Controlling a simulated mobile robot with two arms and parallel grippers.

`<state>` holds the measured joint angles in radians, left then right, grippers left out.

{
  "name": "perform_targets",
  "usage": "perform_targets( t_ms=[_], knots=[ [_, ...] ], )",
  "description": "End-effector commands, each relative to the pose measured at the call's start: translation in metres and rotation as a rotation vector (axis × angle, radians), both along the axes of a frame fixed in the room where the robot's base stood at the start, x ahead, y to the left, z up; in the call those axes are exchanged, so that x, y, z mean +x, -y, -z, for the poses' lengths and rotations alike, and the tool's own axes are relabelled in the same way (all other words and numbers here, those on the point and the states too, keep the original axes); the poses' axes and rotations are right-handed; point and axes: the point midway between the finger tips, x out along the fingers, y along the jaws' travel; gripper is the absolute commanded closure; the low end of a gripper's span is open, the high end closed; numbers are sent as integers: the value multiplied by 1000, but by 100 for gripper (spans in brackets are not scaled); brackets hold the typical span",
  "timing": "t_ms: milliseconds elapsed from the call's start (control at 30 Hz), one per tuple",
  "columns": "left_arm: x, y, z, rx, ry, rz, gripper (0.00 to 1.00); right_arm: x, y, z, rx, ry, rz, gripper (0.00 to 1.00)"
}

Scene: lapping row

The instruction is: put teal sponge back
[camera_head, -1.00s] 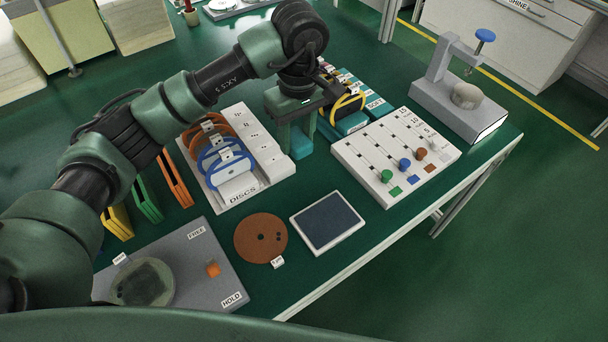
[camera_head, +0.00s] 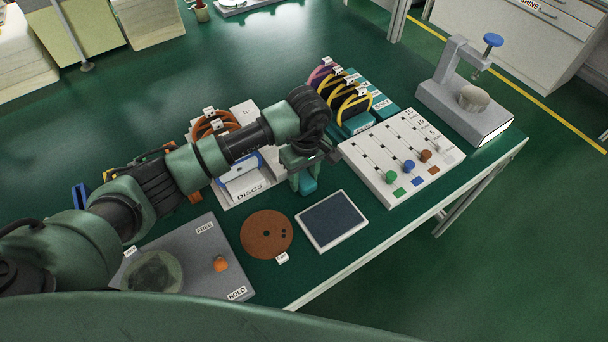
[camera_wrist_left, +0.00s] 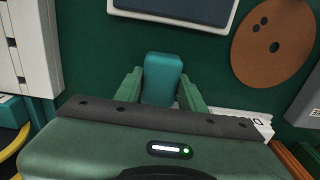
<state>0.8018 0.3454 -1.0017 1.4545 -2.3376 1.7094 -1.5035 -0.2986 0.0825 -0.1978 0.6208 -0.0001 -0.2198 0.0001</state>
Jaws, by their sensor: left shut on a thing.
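The teal sponge (camera_head: 308,185) is a small rounded block in my left gripper (camera_head: 303,181), over the green table between the disc rack and the slider board. In the left wrist view the sponge (camera_wrist_left: 162,78) sits between the two green fingers of the left gripper (camera_wrist_left: 161,90), which is shut on it. Its lower end is hidden by the gripper body in that view. I cannot tell how high it is above the table. My right gripper is not in view.
The white disc rack (camera_head: 236,190) stands left of the gripper, partly hidden by my arm. The slider board (camera_head: 400,158) is to the right, and a teal rack (camera_head: 358,123) with yellow hoops is behind. A dark pad (camera_head: 333,220) and a brown disc (camera_head: 267,234) lie in front.

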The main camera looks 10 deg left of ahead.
Motion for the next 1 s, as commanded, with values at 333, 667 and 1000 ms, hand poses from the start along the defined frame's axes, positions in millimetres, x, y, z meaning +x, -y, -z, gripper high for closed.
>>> perform_targets(
  t_ms=[333, 667, 1000],
  knots=[
    [0, 0, 2, 0, 1, 0, 41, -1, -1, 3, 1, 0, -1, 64],
    [0, 0, 1, -1, 1, 0, 38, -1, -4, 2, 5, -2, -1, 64],
    [2, 2, -47, -1, 8, 3, 38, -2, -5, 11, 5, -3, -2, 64]
  ],
)
